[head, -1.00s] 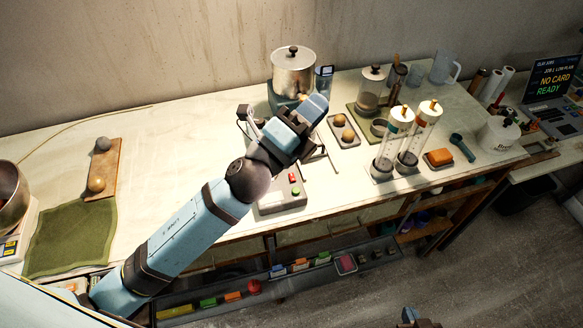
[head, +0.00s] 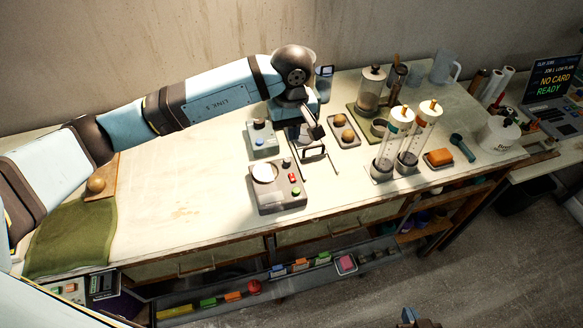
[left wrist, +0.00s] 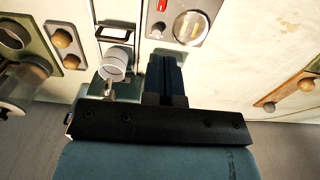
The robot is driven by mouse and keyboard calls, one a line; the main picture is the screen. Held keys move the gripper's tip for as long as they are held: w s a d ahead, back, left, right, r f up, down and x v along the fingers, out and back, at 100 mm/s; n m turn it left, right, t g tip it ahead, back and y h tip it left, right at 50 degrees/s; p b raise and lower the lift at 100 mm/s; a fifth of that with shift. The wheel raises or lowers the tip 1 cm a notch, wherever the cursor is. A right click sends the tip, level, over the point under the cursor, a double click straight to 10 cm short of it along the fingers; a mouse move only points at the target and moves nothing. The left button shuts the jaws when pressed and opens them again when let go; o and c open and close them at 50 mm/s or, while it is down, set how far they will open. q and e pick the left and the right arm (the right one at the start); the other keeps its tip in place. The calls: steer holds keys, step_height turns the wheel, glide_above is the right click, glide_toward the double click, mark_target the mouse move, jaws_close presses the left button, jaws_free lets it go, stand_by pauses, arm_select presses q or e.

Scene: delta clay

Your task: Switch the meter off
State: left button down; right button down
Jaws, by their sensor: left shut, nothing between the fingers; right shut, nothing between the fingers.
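A grey box (head: 280,203) with a round pale face and red and green buttons sits on the bench; I take it to be the meter. In the left wrist view its round face (left wrist: 190,27) and red button show at the top, partly cut off. My left gripper (head: 316,131) is behind and to the right of the box, above the bench, apart from it. Its fingers (left wrist: 166,72) are shut and empty. Only a small part of my right gripper (head: 412,318) shows at the bottom edge, away from the bench.
Two clear cylinders (head: 390,150) stand further right.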

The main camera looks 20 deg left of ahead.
mark_target(292, 174)
arm_select(q)
steer(key=shift+a, duration=0.1)
step_height(292, 174, down, 12)
steer(key=p, duration=0.3)
steer(key=shift+f+p, duration=0.15)
steer(key=shift+p, duration=0.2)
steer(key=shift+f, duration=0.8)
steer(key=shift+f, duration=0.1)
